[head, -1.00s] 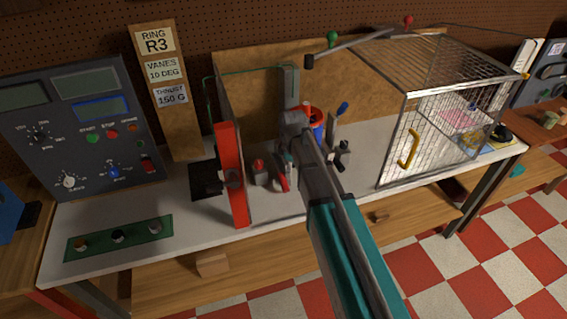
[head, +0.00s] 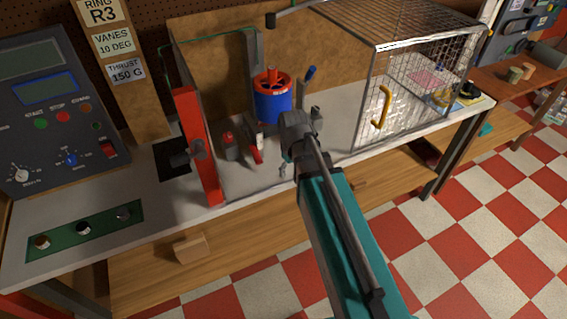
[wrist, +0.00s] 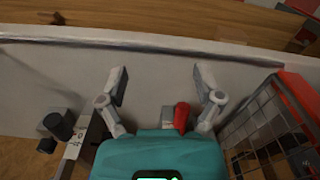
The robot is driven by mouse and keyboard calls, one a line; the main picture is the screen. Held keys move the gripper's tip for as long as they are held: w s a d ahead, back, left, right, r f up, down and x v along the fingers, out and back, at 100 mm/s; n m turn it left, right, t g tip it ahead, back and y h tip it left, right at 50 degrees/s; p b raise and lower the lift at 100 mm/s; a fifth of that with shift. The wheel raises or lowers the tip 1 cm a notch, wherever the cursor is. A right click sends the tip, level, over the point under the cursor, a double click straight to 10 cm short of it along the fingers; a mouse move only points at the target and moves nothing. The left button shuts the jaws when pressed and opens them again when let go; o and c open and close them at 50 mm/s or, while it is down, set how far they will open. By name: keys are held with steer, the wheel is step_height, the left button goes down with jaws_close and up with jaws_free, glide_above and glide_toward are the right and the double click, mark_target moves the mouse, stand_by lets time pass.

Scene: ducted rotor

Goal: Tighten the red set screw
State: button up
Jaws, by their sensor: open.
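I cannot pick out the red set screw for certain. In the head view a blue cylinder (head: 272,106) with a red top stands upright on the bench. Left of it are a small red knob (head: 228,138) and a red handle (head: 256,151) on grey fixtures. My gripper (head: 284,167) is in front of the cylinder, near the bench's front edge, partly hidden by my wrist. In the wrist view its two fingers (wrist: 160,76) are spread, with only bare bench between the tips. A red rounded part (wrist: 181,118) shows nearer the gripper body; whether it touches is unclear.
A red upright panel (head: 197,145) stands left of the fixtures. A lever with a blue grip (head: 310,73) is right of the cylinder. A wire cage (head: 405,75) with a yellow handle stands farther right.

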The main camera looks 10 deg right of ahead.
steer(key=s+d+f+m, duration=0.1)
steer(key=s+d+f+m+b, duration=0.1)
steer(key=s, duration=0.1)
steer(key=shift+s+m, duration=0.15)
steer(key=shift+m, duration=0.25)
steer(key=shift+s, duration=0.1)
steer(key=shift+s+d+m, duration=0.35)
steer(key=shift+s+m, duration=0.25)
steer(key=shift+s, duration=0.05)
steer(key=shift+s+d+m, duration=0.35)
steer(key=shift+s+m, duration=0.25)
steer(key=shift+s, duration=0.05)
